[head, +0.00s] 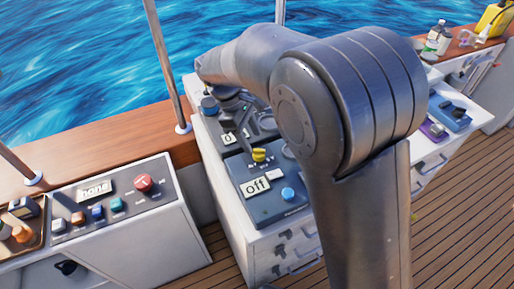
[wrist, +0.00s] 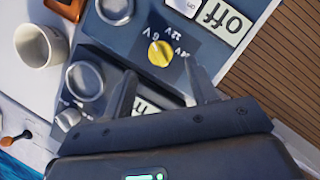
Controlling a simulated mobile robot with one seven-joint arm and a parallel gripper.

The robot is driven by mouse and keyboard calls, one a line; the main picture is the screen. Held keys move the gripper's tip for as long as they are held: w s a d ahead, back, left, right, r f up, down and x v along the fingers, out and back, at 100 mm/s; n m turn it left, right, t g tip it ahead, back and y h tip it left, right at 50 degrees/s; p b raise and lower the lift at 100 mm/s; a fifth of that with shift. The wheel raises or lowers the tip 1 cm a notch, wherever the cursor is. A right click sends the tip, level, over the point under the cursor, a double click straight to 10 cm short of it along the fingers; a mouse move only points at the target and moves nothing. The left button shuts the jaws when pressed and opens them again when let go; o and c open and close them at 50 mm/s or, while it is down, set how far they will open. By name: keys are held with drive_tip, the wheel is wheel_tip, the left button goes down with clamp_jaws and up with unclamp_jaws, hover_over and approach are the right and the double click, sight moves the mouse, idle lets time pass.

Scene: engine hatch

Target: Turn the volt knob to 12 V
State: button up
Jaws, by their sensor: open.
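The yellow volt knob (wrist: 160,53) sits on a dark blue panel with 6 V, 12 V and 24 V printed around it. A pale mark on the knob seems to lie on the 6 V side, but it is small. In the head view the yellow knob (head: 259,155) is on the panel above a display reading "Off" (head: 257,186). My gripper (wrist: 160,68) is open, its two fingers spread, with the knob showing beyond and between the tips. No contact is visible. In the head view my arm hides most of the gripper.
A blue knob (head: 288,194) is on the same panel. Large round dials (wrist: 86,80) and a second panel lie close to the fingers. A white mug (wrist: 42,45) stands beside them. At left is a console with a red button (head: 143,182). Wooden deck lies to the right.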

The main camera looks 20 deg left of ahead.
sight(259, 149)
drive_tip(key=x, duration=0.5)
drive_tip(key=shift+f, duration=0.1)
drive_tip(key=c, duration=1)
drive_tip(key=shift+m, duration=0.3)
drive_tip(key=m+g, duration=0.1)
drive_tip(key=m, duration=0.1)
drive_tip(key=m+g, duration=0.1)
drive_tip(key=m, duration=0.2)
drive_tip(key=shift+w+m+y, duration=0.2)
drive_tip(key=shift+m+y, duration=0.1)
drive_tip(key=shift+y, duration=0.1)
drive_tip(key=m+g, duration=0.1)
drive_tip(key=m, duration=0.1)
drive_tip(key=m+y, duration=0.1)
drive_tip(key=m, duration=0.2)
drive_tip(key=shift+w+d+g+y, duration=0.1)
drive_tip(key=shift+d+g+y, duration=0.05)
drive_tip(key=shift+g+y, duration=0.2)
drive_tip(key=shift+m, duration=0.4)
